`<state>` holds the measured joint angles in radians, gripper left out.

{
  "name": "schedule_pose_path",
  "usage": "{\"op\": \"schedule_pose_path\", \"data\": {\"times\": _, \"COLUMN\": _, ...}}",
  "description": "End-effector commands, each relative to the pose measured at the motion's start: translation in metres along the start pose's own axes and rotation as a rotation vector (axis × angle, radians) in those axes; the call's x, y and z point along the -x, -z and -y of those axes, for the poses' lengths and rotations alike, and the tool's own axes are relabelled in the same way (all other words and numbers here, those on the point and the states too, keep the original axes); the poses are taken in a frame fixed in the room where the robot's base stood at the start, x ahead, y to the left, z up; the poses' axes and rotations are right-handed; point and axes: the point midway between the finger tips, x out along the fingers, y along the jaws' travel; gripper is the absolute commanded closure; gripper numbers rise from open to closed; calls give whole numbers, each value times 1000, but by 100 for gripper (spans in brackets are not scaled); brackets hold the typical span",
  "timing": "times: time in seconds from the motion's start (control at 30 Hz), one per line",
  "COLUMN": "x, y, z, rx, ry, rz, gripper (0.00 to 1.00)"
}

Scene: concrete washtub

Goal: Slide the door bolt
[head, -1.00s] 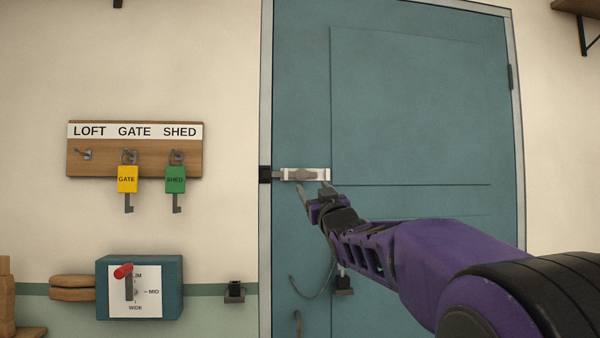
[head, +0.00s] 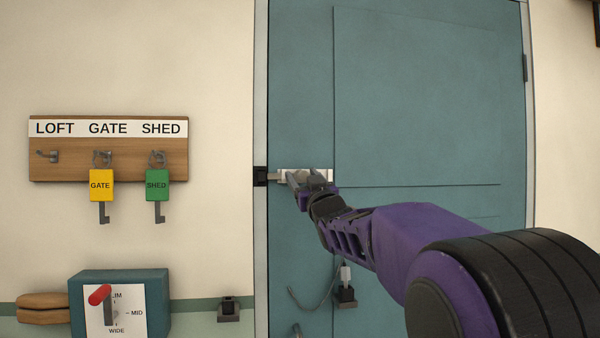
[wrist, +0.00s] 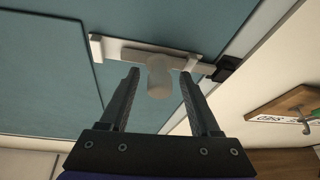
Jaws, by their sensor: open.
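The door bolt (head: 284,174) is a pale metal plate with a sliding bar, fixed near the left edge of the blue-green door (head: 420,110). Its bar reaches left to the black keeper (head: 260,176) on the frame; how deep it sits there I cannot tell. In the wrist view the bolt's rounded grey knob (wrist: 158,82) stands between the fingers of my gripper (wrist: 160,74), which is open. Gaps show on both sides of the knob. In the head view my gripper (head: 306,180) covers part of the bolt. The keeper also shows in the wrist view (wrist: 226,68).
A wooden key rack (head: 75,165) with a yellow GATE key (head: 101,186) and a green SHED key (head: 157,185) hangs left of the door. Below it is a teal box with a red-tipped lever (head: 100,294). A small dark fitting (head: 228,309) sits low beside the frame.

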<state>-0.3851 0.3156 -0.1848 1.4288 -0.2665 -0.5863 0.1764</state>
Motion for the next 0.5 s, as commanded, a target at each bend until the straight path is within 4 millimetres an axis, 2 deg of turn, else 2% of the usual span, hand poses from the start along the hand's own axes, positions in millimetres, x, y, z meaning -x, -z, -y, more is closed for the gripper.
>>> {"op": "schedule_pose_path", "data": {"times": 0.27, "x": 0, "y": 0, "z": 0, "rx": 0, "ry": 0, "rz": 0, "gripper": 37}}
{"op": "schedule_pose_path", "data": {"times": 0.5, "x": 0, "y": 0, "z": 0, "rx": 0, "ry": 0, "rz": -1, "gripper": 80}}
